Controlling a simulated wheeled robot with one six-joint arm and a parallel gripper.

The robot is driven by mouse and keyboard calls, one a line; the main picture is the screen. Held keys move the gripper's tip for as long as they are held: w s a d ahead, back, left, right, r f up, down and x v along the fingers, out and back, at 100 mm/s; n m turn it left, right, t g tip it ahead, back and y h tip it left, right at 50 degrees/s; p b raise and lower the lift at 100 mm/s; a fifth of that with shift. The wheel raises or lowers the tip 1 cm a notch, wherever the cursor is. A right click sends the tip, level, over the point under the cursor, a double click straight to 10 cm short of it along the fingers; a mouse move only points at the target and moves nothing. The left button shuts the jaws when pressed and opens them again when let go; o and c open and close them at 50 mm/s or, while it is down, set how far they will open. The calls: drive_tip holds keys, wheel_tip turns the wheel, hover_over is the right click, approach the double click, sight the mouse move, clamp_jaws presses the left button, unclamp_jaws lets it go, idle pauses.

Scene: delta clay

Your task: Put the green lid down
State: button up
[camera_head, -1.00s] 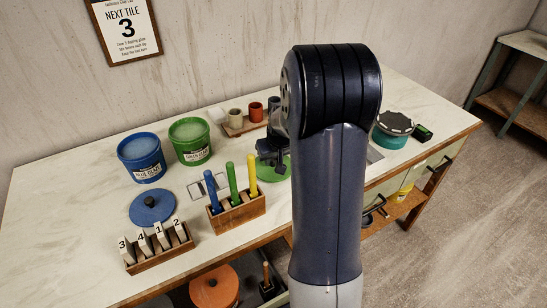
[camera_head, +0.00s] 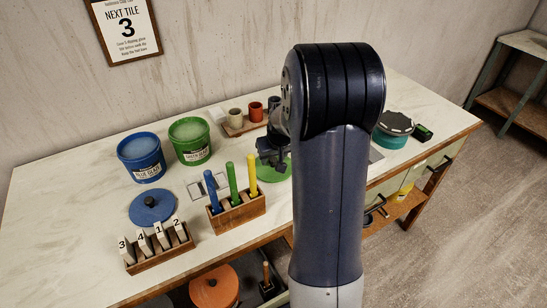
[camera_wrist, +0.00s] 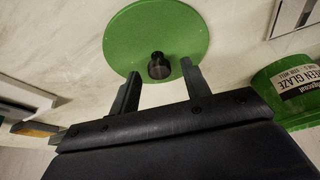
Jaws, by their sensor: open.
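The green lid (camera_wrist: 168,30) lies flat on the table top in the wrist view, with its dark knob (camera_wrist: 159,66) facing up. My gripper (camera_wrist: 158,75) is open, its two fingers apart on either side of the knob's near side, and it holds nothing. In the head view the green lid (camera_head: 268,172) shows partly behind my arm and the wooden holder, with my gripper (camera_head: 272,158) just above it. The green glaze bucket (camera_head: 190,142) stands open to the left of the gripper, and its side also shows in the wrist view (camera_wrist: 285,95).
The blue glaze bucket (camera_head: 141,158) and blue lid (camera_head: 151,207) are at the left. A wooden holder (camera_head: 238,213) with blue, green and yellow handled tools stands close to the green lid. A rack of numbered tiles (camera_head: 160,250) sits at the front. Cups (camera_head: 236,117) stand behind.

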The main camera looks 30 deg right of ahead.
drive_tip(key=v, duration=1.1)
drive_tip(key=shift+r, duration=0.15)
drive_tip(key=shift+s, duration=0.15)
drive_tip(key=x, duration=1.2)
drive_tip(key=shift+f, duration=0.35)
drive_tip(key=shift+r, duration=1)
